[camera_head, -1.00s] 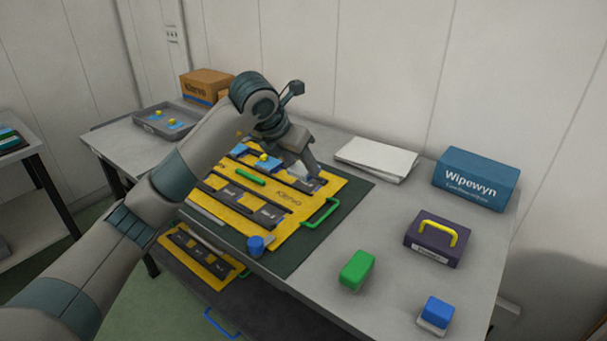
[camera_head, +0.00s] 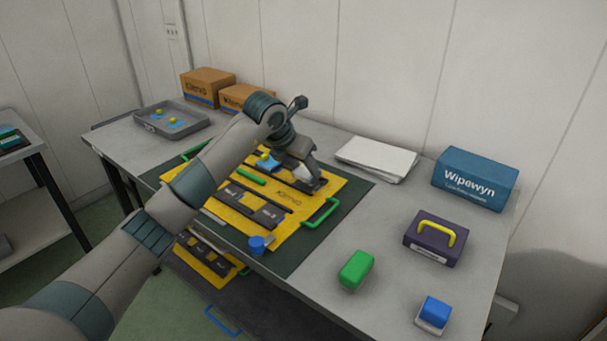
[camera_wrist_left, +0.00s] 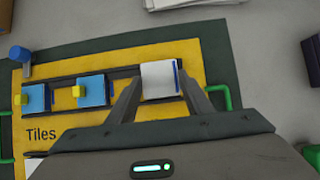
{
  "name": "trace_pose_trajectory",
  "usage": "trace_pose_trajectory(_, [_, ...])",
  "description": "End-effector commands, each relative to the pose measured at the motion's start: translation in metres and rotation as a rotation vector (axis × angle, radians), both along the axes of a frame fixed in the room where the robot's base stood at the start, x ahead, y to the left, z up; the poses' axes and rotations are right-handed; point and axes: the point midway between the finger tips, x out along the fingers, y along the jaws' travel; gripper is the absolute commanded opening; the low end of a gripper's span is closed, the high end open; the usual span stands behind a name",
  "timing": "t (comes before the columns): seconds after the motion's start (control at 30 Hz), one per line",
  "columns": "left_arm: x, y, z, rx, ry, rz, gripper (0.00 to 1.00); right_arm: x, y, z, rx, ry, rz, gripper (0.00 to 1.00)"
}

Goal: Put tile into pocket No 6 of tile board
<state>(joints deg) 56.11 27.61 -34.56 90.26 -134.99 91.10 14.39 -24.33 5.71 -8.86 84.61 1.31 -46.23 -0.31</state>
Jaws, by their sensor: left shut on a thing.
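The yellow tile board (camera_head: 283,228) with dark pocket strips and green handles lies on a dark mat on the table. It also shows in the wrist view (camera_wrist_left: 215,58). My left gripper (camera_head: 311,183) is over the board's right end. In the wrist view its fingers (camera_wrist_left: 160,85) are shut on a whitish tile (camera_wrist_left: 158,77) with a blue edge. The tile is at the right-end pocket of that row; I cannot tell if it is seated. Two blue tiles with yellow knobs, one (camera_wrist_left: 91,91) and another (camera_wrist_left: 34,99), sit left in the same row. The pocket numbers are unreadable.
A blue knobbed tool (camera_head: 257,244) stands at the board's near edge. A grey tray (camera_head: 172,120), a paper stack (camera_head: 376,158), a teal box (camera_head: 476,178), a purple case (camera_head: 433,242), a green block (camera_head: 356,269) and a blue block (camera_head: 435,311) surround the board. Table right of the mat is partly free.

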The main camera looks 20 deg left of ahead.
Motion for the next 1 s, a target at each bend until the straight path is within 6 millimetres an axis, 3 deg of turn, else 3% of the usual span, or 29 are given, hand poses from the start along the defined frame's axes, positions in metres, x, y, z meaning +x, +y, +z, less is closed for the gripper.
trace_pose_trajectory(0.2, [-0.001, 0.000, -0.024, -0.001, 0.001, 0.000, 0.22, -0.004, -0.002, -0.011, -0.001, -0.001, 0.000, 0.65])
trace_pose_trajectory(0.6, [0.000, 0.000, -0.028, 0.000, -0.001, 0.000, 0.22, 0.001, -0.002, -0.012, 0.000, -0.010, 0.001, 0.65])
trace_pose_trajectory(0.63, [0.000, 0.000, -0.028, -0.001, 0.000, -0.001, 0.51, 0.001, -0.001, -0.010, -0.001, -0.008, 0.001, 0.65])
trace_pose_trajectory(0.7, [0.000, 0.000, -0.028, -0.001, 0.000, -0.001, 0.65, 0.000, -0.001, -0.009, 0.000, -0.005, 0.001, 0.65])
trace_pose_trajectory(1.0, [0.000, 0.000, -0.027, -0.001, 0.000, -0.001, 0.65, -0.009, 0.000, -0.011, 0.001, 0.004, 0.001, 0.65])
